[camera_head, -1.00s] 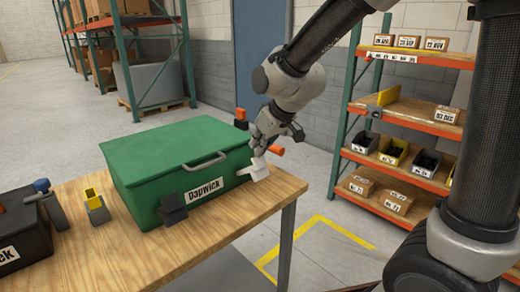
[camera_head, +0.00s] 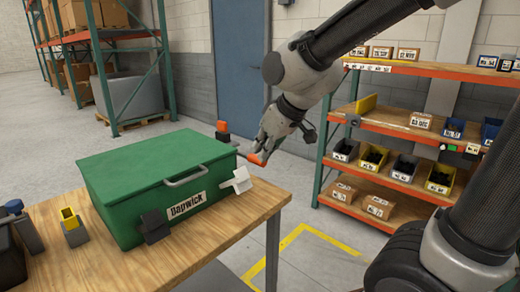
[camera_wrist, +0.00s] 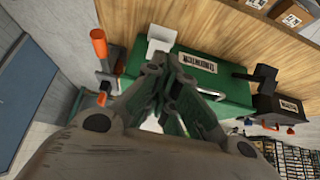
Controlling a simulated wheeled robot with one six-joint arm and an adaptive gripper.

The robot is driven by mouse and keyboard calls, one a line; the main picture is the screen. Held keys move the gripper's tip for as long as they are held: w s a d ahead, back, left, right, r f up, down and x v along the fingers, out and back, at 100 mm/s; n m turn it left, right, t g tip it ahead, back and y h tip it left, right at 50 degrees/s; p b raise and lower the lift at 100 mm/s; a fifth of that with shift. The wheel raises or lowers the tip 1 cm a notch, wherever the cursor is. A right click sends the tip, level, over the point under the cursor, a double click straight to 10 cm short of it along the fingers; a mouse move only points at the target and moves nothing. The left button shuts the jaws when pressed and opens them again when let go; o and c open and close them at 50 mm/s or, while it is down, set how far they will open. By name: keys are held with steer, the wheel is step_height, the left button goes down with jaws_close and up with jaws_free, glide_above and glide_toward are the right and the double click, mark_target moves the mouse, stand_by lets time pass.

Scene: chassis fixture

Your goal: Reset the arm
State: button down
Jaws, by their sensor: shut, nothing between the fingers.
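My gripper (camera_head: 262,147) is shut and empty. In the head view it hangs in the air beyond the right end of the green case, beside an orange-tipped clamp handle (camera_head: 257,158). In the wrist view its fingers (camera_wrist: 168,75) point toward the green case (camera_wrist: 215,75), with the fingertips close together. The case (camera_head: 150,175) sits closed on the wooden table, with a handle (camera_head: 185,177) and a label reading "Dapwick" on its front. My forearm reaches in from the upper right.
The wooden table (camera_head: 225,235) carries a white block clamp (camera_head: 238,181), a dark clamp (camera_head: 154,226) and a yellow-topped fixture (camera_head: 70,220). An orange shelf rack (camera_head: 400,130) with bins stands at the right. Open floor lies between table and rack.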

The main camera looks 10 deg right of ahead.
steer(key=s+d+r+m+g+h, duration=0.1)
steer(key=s+d+m, duration=0.5)
steer(key=s+d, duration=1.1)
steer(key=d+r+h, duration=0.1)
steer(key=d+h, duration=0.1)
steer(key=d, duration=0.1)
steer(key=shift+s+d+m+h, duration=0.25)
steer(key=shift+d+m+h, duration=0.15)
